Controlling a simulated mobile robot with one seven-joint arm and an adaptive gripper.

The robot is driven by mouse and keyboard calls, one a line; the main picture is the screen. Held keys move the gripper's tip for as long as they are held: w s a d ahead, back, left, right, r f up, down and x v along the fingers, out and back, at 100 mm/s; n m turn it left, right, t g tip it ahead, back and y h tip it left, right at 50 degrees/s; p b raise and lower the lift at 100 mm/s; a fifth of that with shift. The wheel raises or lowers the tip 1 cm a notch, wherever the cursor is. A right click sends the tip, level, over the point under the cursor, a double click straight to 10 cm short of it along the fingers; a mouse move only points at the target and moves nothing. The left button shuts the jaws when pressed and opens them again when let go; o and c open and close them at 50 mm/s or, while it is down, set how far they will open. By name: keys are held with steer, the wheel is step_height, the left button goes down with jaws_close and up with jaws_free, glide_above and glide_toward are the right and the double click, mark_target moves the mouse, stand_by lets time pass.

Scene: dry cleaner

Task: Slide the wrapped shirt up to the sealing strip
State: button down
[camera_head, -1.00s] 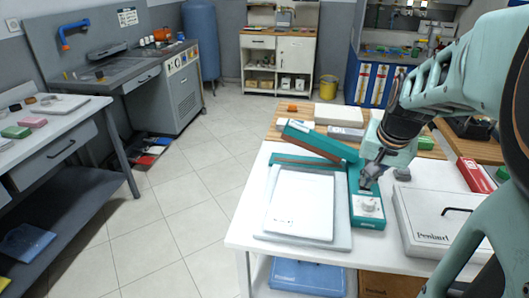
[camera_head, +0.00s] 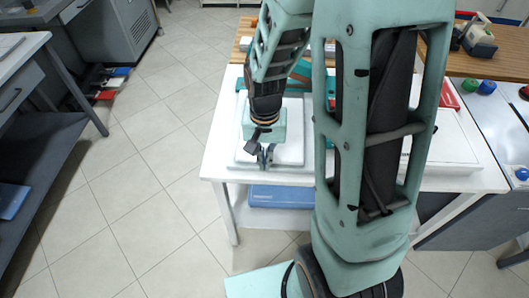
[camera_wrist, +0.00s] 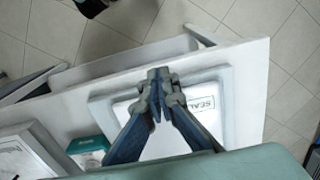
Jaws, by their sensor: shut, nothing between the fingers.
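The wrapped shirt (camera_head: 291,150) is a flat white package lying on a pale grey tray (camera_head: 238,160) at the table's front. In the wrist view the shirt (camera_wrist: 178,143) carries a boxed label that reads "SEAL", partly cut off. My gripper (camera_head: 265,166) is shut and empty, pointing down at the shirt's front edge. In the wrist view its fingertips (camera_wrist: 158,76) overlap the front edge of shirt and tray; whether they touch is unclear. The teal sealer (camera_head: 301,70) stands behind the shirt, mostly hidden by my arm. Its brown sealing strip is largely hidden.
A teal control box (camera_wrist: 87,146) sits beside the tray. A white lettered case (camera_wrist: 22,157) lies beyond it on the white table (camera_head: 218,150). A blue box (camera_head: 279,196) is on the shelf below. Open tiled floor lies left of the table.

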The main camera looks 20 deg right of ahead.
steer(key=f, duration=0.2)
steer(key=w+f, duration=0.1)
steer(key=f, duration=0.1)
steer(key=w+f, duration=0.1)
steer(key=f, duration=0.2)
steer(key=shift+w+d+p, duration=0.2)
steer(key=shift+d+p, duration=0.1)
steer(key=shift+d, duration=0.1)
steer(key=shift+w+d+f, duration=0.1)
steer(key=shift+w+d, duration=0.2)
steer(key=shift+w, duration=0.45)
steer(key=w, duration=0.2)
steer(key=w+d, duration=0.1)
steer(key=w, duration=0.1)
steer(key=w+d+b, duration=0.1)
steer(key=w, duration=0.1)
steer(key=shift+s, duration=0.1)
